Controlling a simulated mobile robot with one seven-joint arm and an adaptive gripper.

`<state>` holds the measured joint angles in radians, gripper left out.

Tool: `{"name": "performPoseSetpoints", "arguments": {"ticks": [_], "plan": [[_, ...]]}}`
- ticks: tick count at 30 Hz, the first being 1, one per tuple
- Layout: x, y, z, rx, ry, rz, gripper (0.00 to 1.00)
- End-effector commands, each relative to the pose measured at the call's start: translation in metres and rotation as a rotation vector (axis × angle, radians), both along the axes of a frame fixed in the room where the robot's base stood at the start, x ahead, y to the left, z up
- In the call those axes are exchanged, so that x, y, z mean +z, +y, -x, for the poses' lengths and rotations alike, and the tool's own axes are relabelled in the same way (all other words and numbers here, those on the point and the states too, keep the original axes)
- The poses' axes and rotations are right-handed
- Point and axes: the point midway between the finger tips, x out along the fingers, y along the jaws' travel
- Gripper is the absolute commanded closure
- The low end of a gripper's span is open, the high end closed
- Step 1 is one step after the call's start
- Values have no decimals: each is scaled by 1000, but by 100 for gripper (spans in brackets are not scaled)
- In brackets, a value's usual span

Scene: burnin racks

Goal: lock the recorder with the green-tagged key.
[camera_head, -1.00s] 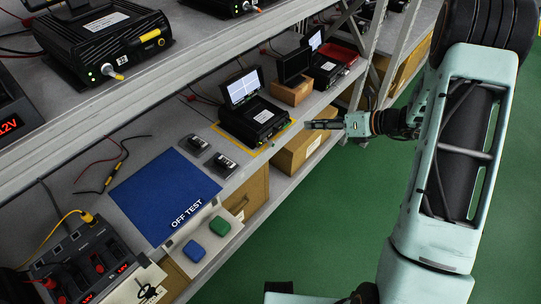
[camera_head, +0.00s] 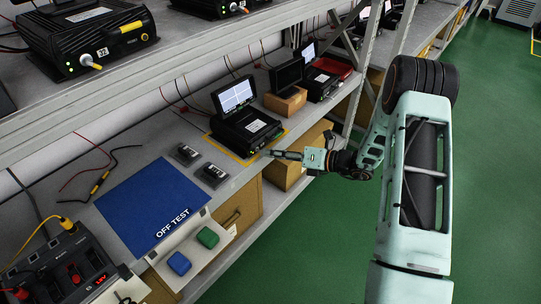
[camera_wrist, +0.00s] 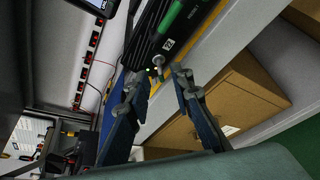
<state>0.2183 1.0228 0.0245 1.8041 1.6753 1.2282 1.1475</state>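The recorder (camera_head: 247,130) is a black finned box with a lit screen standing on it, inside a yellow outline on the lower shelf. In the wrist view its front (camera_wrist: 150,45) shows a green cylindrical piece (camera_wrist: 172,17), a small label and a lit green lamp. A small silver key-like piece (camera_wrist: 158,61) sticks out of that front. My gripper (camera_wrist: 157,84) points at the front with its fingers apart, one on each side of this piece, seemingly not touching it. In the head view my gripper (camera_head: 276,154) is just off the recorder's front. No green key tag can be made out.
A blue OFF TEST mat (camera_head: 155,208) lies left of the recorder, with two small dark devices (camera_head: 200,163) between. Green (camera_head: 207,238) and blue (camera_head: 179,263) pads sit at the shelf edge. Cardboard boxes (camera_head: 300,160) stand below. Green floor is open at right.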

Motion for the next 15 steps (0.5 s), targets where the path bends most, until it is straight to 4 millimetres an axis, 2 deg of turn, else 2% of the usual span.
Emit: {"name": "performPoseSetpoints", "arguments": {"ticks": [4,13,15], "plan": [[-4,11,-5,0,0,2,79],[-4,13,-6,-1,0,1,79],[-4,13,-6,-1,0,1,84]]}}
